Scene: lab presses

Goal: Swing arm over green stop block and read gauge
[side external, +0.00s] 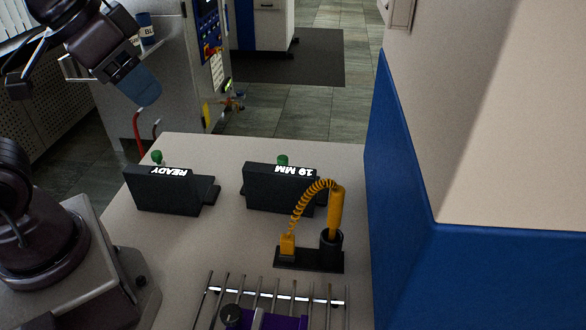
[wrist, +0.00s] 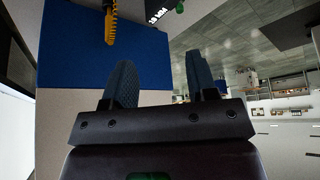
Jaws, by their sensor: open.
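A dark box (side external: 168,190) labelled READY and a second dark box (side external: 270,188) labelled 19 MM stand on the table, their lettering upside down in the side view. Small green pieces show behind them, one at the left (side external: 157,157) and one at the right (side external: 283,160); I cannot tell whether either is the stop block. A yellow probe (side external: 335,212) with a coiled cord stands upright in a black holder (side external: 325,259). I cannot make out a swing arm for certain. My gripper (side external: 140,86) is open and empty, high at the upper left; its two fingers also show in the wrist view (wrist: 163,82).
A wire rack (side external: 270,290) with a purple piece (side external: 288,321) lies at the table's front. A large blue and beige housing (side external: 400,180) walls off the right. A grey cabinet (side external: 165,90) stands behind.

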